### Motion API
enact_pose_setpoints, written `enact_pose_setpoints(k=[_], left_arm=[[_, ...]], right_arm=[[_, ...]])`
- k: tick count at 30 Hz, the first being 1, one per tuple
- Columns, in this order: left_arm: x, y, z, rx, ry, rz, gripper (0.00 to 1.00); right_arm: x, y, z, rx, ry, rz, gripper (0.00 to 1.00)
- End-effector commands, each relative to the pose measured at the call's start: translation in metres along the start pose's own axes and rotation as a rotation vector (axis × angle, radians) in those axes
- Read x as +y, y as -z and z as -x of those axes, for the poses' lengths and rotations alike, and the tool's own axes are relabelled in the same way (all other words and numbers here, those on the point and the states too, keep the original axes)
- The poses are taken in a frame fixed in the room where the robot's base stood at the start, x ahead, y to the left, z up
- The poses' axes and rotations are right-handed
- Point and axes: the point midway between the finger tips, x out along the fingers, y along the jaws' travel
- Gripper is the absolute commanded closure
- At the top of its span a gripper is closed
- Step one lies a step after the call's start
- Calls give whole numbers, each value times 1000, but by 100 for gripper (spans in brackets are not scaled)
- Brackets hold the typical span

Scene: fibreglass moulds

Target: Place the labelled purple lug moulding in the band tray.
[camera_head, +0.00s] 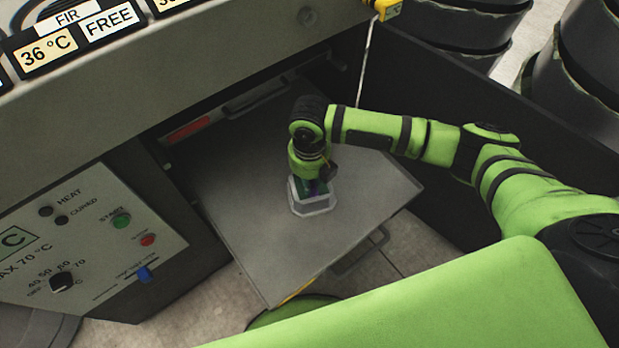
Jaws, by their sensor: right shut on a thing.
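My right gripper (315,180) reaches down from its arm over a grey metal shelf (250,220). My left gripper is not in view.
A control panel (85,245) with a dial, buttons and a blue switch is at left. Signs reading "36 °C" (47,53) and "FREE" (110,23) sit on the ledge above. Dark stacked containers (570,75) stand at upper right. The shelf around the tray is clear.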

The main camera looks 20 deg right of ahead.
Motion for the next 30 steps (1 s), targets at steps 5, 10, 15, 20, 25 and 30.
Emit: enact_pose_setpoints(k=[5,10,15,20,25,30], left_arm=[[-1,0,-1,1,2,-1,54],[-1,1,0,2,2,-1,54],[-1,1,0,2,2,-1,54],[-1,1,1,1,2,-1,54],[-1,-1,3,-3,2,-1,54],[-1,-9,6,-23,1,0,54]], right_arm=[[0,0,-2,0,0,-1,100],[0,0,-3,1,0,0,55],[0,0,-2,1,0,-1,55],[0,0,2,-1,0,-1,55],[0,-1,28,-4,-2,1,55],[0,-1,66,-4,-2,1,55]])
